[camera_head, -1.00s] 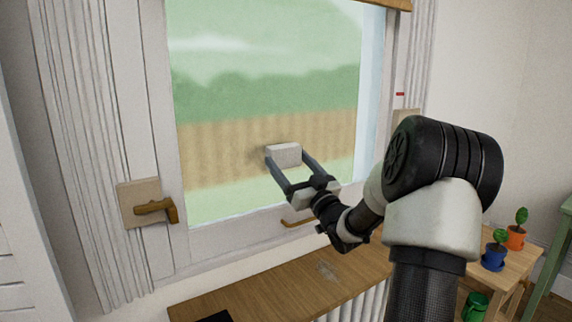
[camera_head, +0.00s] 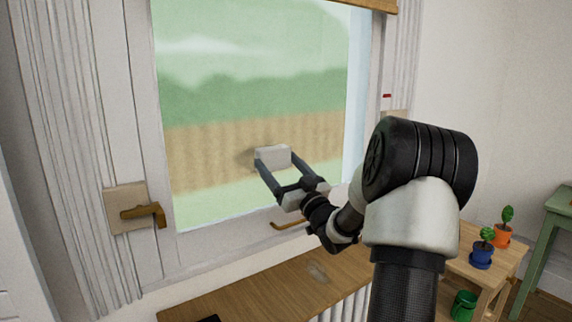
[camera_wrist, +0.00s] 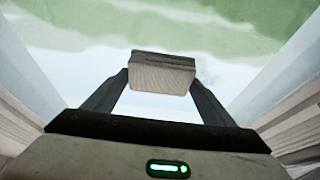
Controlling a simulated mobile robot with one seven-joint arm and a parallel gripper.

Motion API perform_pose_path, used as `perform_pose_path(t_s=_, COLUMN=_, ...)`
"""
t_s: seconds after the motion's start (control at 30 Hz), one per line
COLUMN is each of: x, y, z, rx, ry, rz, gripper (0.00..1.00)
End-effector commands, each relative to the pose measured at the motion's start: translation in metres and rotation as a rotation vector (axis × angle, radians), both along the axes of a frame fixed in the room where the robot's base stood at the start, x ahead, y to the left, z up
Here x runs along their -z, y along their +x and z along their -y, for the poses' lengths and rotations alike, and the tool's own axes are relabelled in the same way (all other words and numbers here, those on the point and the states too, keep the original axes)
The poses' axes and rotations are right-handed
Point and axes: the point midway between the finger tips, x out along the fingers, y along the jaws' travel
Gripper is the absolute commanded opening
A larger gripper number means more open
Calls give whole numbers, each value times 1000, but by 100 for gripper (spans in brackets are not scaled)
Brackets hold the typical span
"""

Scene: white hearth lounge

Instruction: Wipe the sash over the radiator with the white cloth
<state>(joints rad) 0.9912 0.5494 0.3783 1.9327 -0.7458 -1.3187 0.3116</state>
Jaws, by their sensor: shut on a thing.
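My gripper (camera_head: 286,168) is shut on the white cloth (camera_head: 272,157), a small folded block between the fingertips. The wrist view also shows the cloth (camera_wrist: 162,73) between both fingers. I hold it in front of the lower middle of the window sash (camera_head: 258,110), close to the glass; a faint shadow shows to its left, and I cannot tell whether it touches. The radiator (camera_head: 345,306) shows only in part, white and ribbed, under the wooden sill board (camera_head: 260,290). My arm hides the lower right of the window.
A brass handle (camera_head: 145,213) sits on the frame at left, and a brass pull (camera_head: 287,225) on the lower rail. At right, a wooden stand (camera_head: 505,257) holds a blue pot (camera_head: 481,256) and an orange pot (camera_head: 502,236). A green bucket (camera_head: 463,305) is below.

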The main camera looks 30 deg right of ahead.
Motion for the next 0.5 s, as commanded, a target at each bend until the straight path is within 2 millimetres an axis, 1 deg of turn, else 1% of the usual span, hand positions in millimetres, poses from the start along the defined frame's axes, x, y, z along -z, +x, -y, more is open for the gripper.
perform_pose_path(t_s=0.03, x=0, y=0, z=-4, rx=0, ry=0, rz=0, gripper=60)
perform_pose_path(t_s=0.27, x=0, y=-1, z=-11, rx=0, ry=0, rz=0, gripper=60)
perform_pose_path(t_s=0.5, x=0, y=1, z=-31, rx=-2, ry=-1, rz=0, gripper=60)
